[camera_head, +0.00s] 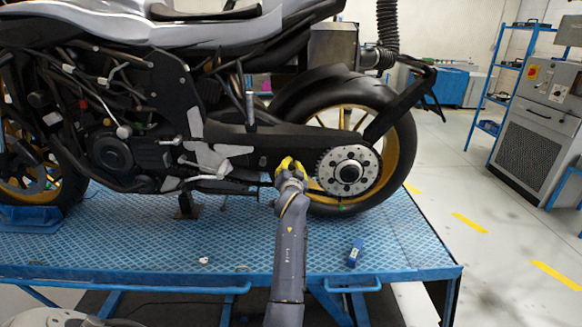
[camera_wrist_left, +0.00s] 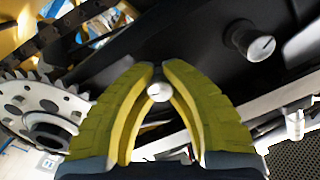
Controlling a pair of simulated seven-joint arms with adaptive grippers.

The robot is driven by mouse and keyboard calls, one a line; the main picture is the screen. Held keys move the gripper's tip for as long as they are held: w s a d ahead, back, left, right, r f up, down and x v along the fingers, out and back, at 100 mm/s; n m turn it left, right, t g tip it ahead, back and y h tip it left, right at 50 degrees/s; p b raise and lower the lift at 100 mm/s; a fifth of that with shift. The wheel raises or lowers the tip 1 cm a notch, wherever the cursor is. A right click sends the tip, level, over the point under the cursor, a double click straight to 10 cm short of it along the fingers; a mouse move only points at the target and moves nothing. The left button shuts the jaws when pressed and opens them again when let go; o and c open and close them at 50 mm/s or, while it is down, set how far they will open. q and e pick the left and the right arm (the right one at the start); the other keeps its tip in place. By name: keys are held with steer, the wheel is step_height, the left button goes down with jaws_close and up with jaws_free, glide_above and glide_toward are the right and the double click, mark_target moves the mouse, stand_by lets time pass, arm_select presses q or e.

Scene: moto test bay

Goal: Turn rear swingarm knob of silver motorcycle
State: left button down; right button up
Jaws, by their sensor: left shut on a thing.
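The silver motorcycle (camera_head: 190,32) stands on a blue platform, its rear wheel to the right in the head view. The black swingarm (camera_head: 270,134) runs back to the rear wheel. My left gripper (camera_head: 287,163) reaches up to the swingarm, just left of the rear sprocket. In the left wrist view its yellow fingers (camera_wrist_left: 158,72) are closed around a small silver round knob (camera_wrist_left: 159,91) at their tips. The fingers hide part of the knob in the wrist view and all of it in the head view. My right gripper is not in view.
The toothed rear sprocket (camera_head: 347,172) is close to the gripper and also shows in the wrist view (camera_wrist_left: 40,110). A second silver-ended peg (camera_wrist_left: 260,46) sticks out of the swingarm. A small blue object (camera_head: 355,253) lies on the blue platform (camera_head: 220,262).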

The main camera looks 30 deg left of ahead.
arm_select(q)
steer(key=shift+a+f+n, duration=0.1)
steer(key=shift+f+n, duration=0.15)
steer(key=shift+n, duration=0.35)
steer(key=c, duration=1.2)
jaws_free()
steer(key=shift+r, duration=0.15)
steer(key=v, duration=0.7)
steer(key=shift+s, duration=0.2)
